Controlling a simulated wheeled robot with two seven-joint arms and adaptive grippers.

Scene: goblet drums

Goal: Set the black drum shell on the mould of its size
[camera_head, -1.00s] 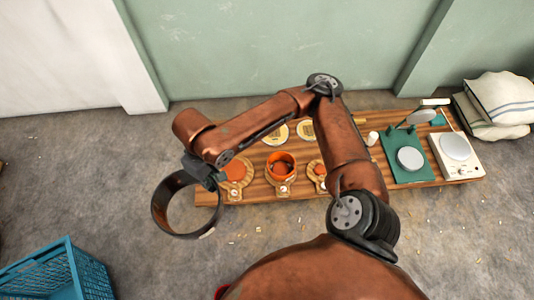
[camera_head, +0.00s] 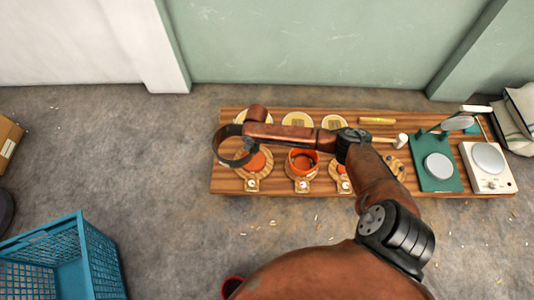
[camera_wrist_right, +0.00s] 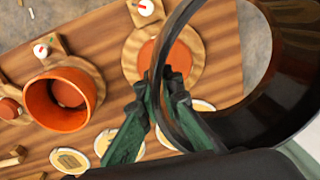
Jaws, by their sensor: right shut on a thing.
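The black drum shell (camera_head: 220,143) is an open dark ring, held in the air at the bench's left end. My right gripper (camera_wrist_right: 166,92) is shut on its wall, which also shows large in the right wrist view (camera_wrist_right: 262,122). In the head view the shell partly overlaps the leftmost mould (camera_head: 258,165), a round wooden board with an orange disc; the wrist view shows this mould (camera_wrist_right: 165,62) bare, beside the shell. An orange shell (camera_head: 302,155) stands on the middle mould (camera_head: 302,177). A smaller mould (camera_head: 341,171) is partly hidden by my arm. My left gripper is out of view.
The wooden bench (camera_head: 228,183) also bears several pale round plates (camera_head: 297,122) behind the moulds, a white cup (camera_head: 401,141), a green stand (camera_head: 438,182) and a white scale (camera_head: 488,160). A blue crate (camera_head: 85,255) stands on the floor at lower left.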

